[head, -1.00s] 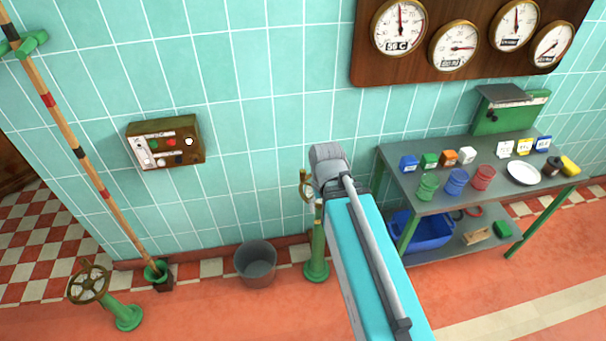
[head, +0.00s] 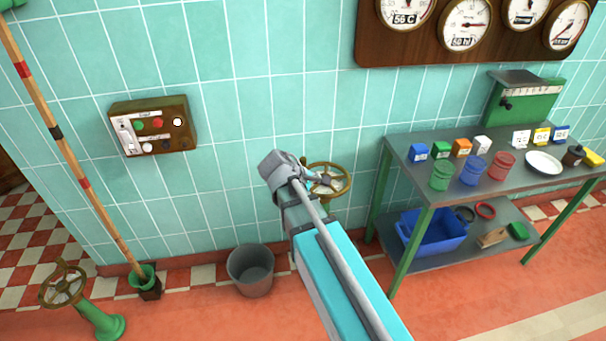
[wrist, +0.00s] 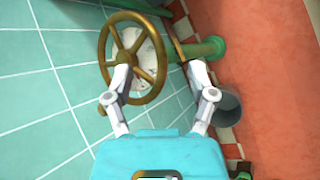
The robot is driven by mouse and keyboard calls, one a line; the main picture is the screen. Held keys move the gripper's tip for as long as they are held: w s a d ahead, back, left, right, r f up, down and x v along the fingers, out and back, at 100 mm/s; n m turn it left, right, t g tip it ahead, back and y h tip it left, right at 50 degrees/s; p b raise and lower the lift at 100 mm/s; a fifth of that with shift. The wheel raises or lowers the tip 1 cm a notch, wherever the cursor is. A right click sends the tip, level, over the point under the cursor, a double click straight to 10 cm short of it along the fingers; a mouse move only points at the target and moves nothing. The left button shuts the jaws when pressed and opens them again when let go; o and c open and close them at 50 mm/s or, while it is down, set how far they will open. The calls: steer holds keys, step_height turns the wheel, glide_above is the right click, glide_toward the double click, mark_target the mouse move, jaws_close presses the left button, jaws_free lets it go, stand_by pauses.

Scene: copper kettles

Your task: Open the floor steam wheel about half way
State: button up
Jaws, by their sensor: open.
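A brass handwheel (head: 338,184) with spokes stands in front of the tiled wall in the head view, right beside my gripper (head: 322,182). In the wrist view the wheel (wrist: 145,60) faces me, with a pale disc behind its spokes and a green post (wrist: 208,49) to its right. My gripper (wrist: 160,72) is open and empty. Its left finger overlaps the lower part of the wheel, its right finger lies outside the rim, and the rim's right side appears between them. I cannot tell the depth gap. A second brass handwheel (head: 63,284) stands on a green floor pedestal at far left.
A metal table (head: 400,160) with cups and small boxes is on the right. A control box (head: 153,125) hangs on the wall. A striped pole (head: 70,155) leans at left. Gauges (head: 467,22) are above.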

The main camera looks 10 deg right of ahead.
steer(key=w+a+f+n+t+h+b, duration=0.35)
steer(key=w+n+b, duration=0.25)
steer(key=b, duration=0.2)
steer(key=n+t+h+b, duration=0.3)
steer(key=n+b, duration=0.4)
steer(key=b, duration=0.1)
glide_toward(303, 161)
step_height(303, 161, down, 2)
steer(key=s+a, duration=0.2)
steer(key=shift+w+a+r+n+t+b, duration=0.2)
steer(key=shift+w+a+n+t+b, duration=0.15)
steer(key=shift+a+t, duration=0.1)
steer(key=shift+d, duration=0.2)
steer(key=shift+x, duration=6.75)
steer(key=shift+r, duration=0.1)
jaws_close()
